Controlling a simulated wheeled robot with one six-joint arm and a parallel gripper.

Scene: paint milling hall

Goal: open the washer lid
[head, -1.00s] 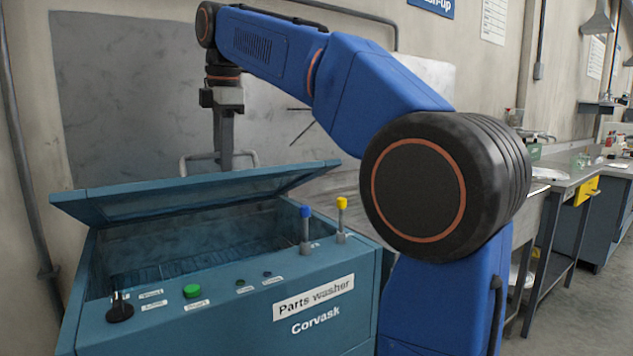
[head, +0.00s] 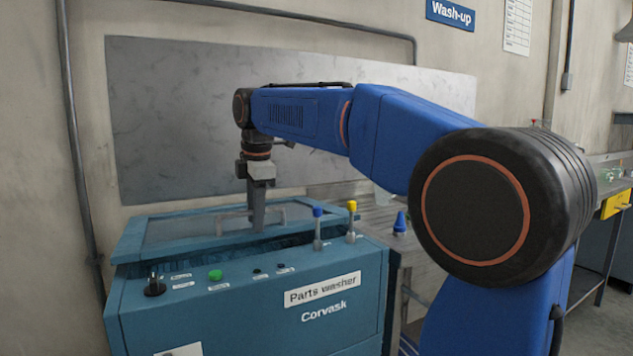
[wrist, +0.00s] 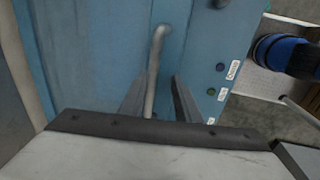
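The teal parts washer (head: 235,318) stands at the lower left of the head view. Its lid (head: 180,248) is slightly raised, with a narrow dark gap under its front edge. A grey bar handle (head: 221,224) sits on the lid; it also shows in the wrist view (wrist: 157,50). My gripper (head: 257,226) points down at the handle. In the wrist view my gripper (wrist: 163,78) has its fingers apart, with the handle between them. The handle looks close to the left finger, with a gap to the right one; contact is unclear.
A black knob (head: 154,288), a green button (head: 215,275), and blue-topped (head: 318,228) and yellow-topped (head: 351,222) posts stand on the washer's front panel. A blue cone-shaped item (head: 400,222) is on the bench at right. A grey wall panel (head: 175,120) stands behind.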

